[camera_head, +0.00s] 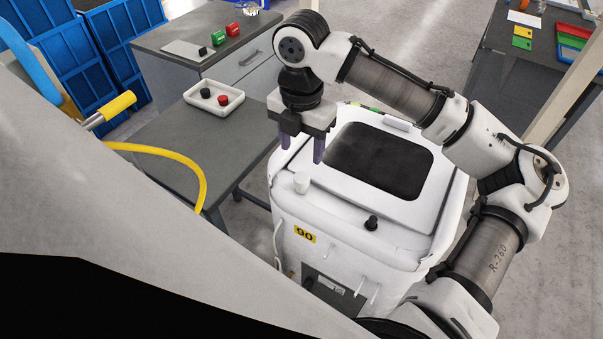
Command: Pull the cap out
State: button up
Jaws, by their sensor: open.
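A small white cap (301,182) stands upright on the front left of the top of a white machine (350,203). My gripper (301,155) points down above and slightly behind the cap in the picture. Its two purple fingers are apart and nothing shows between them. The fingertips look close to the cap, but I cannot tell the exact gap. A black knob (371,223) stands on the same top, to the right of the cap.
A white tray (236,104) with a black and a red piece lies on a grey table (158,143) at left. A grey cabinet (170,40) holds red and green blocks. A yellow hose (190,165) curves at left. Blue crates (110,45) stand at upper left.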

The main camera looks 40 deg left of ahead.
notch_tip(320, 180, down, 9)
jog(key=b, duration=0.5)
jog(key=shift+r+b, duration=0.2)
jog(key=shift+b, duration=0.1)
jog(key=shift+p, duration=0.5)
dwell(0.6)
jog(key=shift+c, duration=0.4)
grip_shut()
jog(key=shift+r, duration=0.1)
jog(key=shift+r+p, duration=2.65)
jog(key=shift+r, duration=0.3)
